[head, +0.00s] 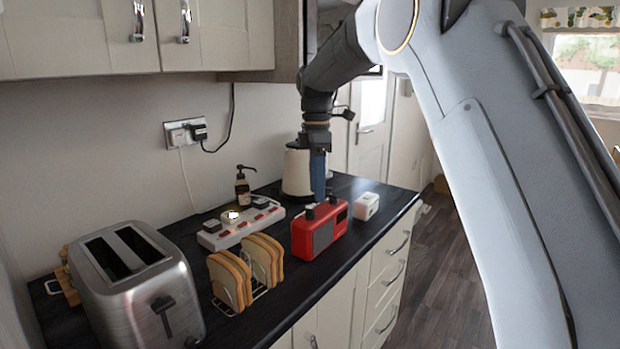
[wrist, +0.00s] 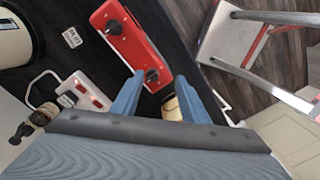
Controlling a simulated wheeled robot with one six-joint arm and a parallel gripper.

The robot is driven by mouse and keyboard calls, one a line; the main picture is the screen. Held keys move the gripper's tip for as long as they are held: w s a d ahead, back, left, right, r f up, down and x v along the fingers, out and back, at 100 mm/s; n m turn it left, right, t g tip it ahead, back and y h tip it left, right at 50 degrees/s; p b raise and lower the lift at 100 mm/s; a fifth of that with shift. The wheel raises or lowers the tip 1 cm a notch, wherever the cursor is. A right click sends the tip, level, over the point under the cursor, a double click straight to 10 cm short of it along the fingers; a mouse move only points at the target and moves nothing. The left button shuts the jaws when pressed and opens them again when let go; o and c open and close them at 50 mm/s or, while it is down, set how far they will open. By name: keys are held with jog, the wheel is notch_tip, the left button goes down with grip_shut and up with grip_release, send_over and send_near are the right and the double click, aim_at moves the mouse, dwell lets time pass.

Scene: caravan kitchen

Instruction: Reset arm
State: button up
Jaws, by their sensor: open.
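My gripper (head: 319,194) hangs from my arm with its blue fingers pointing down. In the head view it is in front of the kettle and just above the far end of the red radio in the picture. In the wrist view the two blue fingers (wrist: 160,78) are spread apart with nothing held between them. The red radio (head: 320,228) stands upright on the dark worktop. It also shows in the wrist view (wrist: 122,40), beyond the fingertips. A tan object shows behind the fingers in the wrist view, partly hidden; I cannot tell what it is.
The worktop holds a steel toaster (head: 135,285), toast in a rack (head: 245,275), a white power strip (head: 240,226), a pump bottle (head: 242,188), a cream kettle (head: 297,172) and a white box (head: 366,206). Cupboards (head: 135,35) hang above.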

jog(key=s+d+f+m, duration=0.5)
jog(key=s+d+m, duration=0.1)
jog(key=s, duration=0.4)
jog(key=s+d+f+m+t, duration=0.1)
jog(key=s+d+f+m, duration=0.5)
jog(key=s, duration=0.5)
jog(key=s+d+f+m, duration=0.5)
jog(key=s+d+m, duration=0.1)
jog(key=s, duration=0.5)
jog(key=shift+s+f+m+t, duration=0.15)
jog(key=shift+f+m+t, duration=0.2)
jog(key=shift+m, duration=0.55)
